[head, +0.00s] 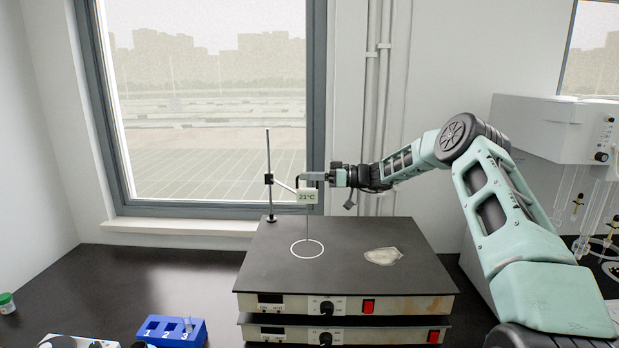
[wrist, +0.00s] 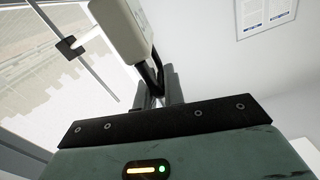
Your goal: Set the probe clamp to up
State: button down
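The probe clamp (head: 268,179) is a small black block about midway up a thin upright rod (head: 268,150) behind the hotplate. A pale arm runs from it to a probe with a white 21°C display (head: 307,197). The thin probe hangs over the white ring on the plate. My gripper (head: 310,177) is at the top of the display, coming from the right. In the wrist view the display housing (wrist: 122,28) is just beyond my fingers (wrist: 157,92), and a black curved part of it reaches between them. I cannot tell whether they grip it.
The flat hotplate (head: 345,262) has a white ring (head: 307,249) and a pale residue patch (head: 382,256) on top. A blue numbered rack (head: 170,330) stands front left. A white apparatus with glassware (head: 555,128) is at right. The window (head: 205,100) is behind.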

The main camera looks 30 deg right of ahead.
notch_tip(320, 180, up, 14)
jog(key=b, duration=0.5)
jog(key=c, duration=1.5)
grip_release()
jog(key=shift+s, duration=0.1)
jog(key=shift+f, duration=0.2)
jog(key=b+v, duration=0.6)
jog(key=v, duration=1.1)
jog(key=shift+s+d, duration=0.1)
jog(key=shift+d, duration=0.15)
